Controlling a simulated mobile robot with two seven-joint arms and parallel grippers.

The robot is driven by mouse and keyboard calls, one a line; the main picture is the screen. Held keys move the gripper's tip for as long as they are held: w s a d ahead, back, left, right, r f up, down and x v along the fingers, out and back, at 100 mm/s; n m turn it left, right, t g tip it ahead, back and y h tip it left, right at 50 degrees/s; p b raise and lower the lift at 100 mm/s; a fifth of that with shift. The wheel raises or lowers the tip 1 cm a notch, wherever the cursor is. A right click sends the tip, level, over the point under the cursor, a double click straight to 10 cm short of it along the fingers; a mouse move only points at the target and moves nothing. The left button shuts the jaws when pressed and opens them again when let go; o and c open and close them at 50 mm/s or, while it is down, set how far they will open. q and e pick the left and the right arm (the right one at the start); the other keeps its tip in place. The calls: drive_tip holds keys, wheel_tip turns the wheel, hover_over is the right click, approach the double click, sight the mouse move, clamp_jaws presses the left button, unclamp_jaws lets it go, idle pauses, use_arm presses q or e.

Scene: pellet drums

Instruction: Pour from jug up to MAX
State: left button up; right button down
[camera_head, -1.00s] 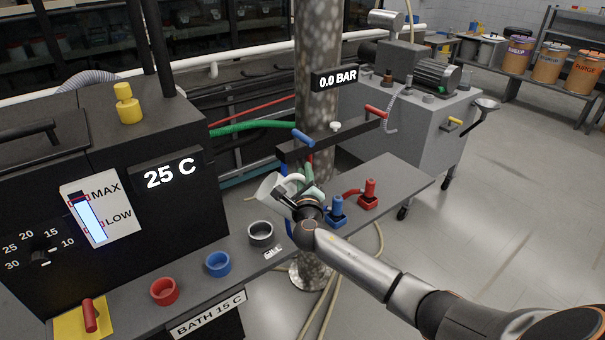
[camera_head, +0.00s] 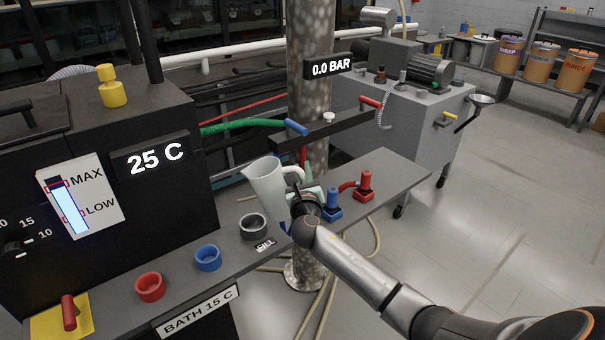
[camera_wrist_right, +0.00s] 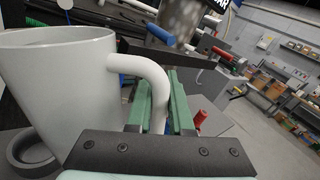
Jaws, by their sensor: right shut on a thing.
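The pale grey jug (camera_head: 266,190) stands nearly upright in the air, above and slightly right of the dark round fill port (camera_head: 253,226) labelled FILL. My right gripper (camera_head: 301,190) is shut on its handle. The wrist view shows the jug (camera_wrist_right: 62,85) large at left, with the green fingers (camera_wrist_right: 160,103) around its handle; its contents are hidden. The level gauge (camera_head: 69,212) on the bath's front shows a light column reaching close to the red MAX mark, well above LOW. Exact alignment is too small to tell. My left gripper is not in view.
Red (camera_head: 150,287) and blue (camera_head: 208,257) rings sit on the shelf left of the port. Blue (camera_head: 332,205) and red (camera_head: 364,187) valves stand to the right. A mottled column (camera_head: 310,110) rises behind the jug. The display (camera_head: 155,158) reads 25 C.

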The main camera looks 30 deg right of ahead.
drive_tip(key=shift+w+a+f+m+b, duration=0.1)
drive_tip(key=shift+a+f+m+b, duration=0.1)
drive_tip(key=shift+f+m+b, duration=0.6)
drive_tip(key=shift+w+a+f+m+b, duration=0.1)
drive_tip(key=shift+a+f+m+b, duration=0.1)
drive_tip(key=shift+f+m+b, duration=0.5)
drive_tip(key=shift+r, duration=0.15)
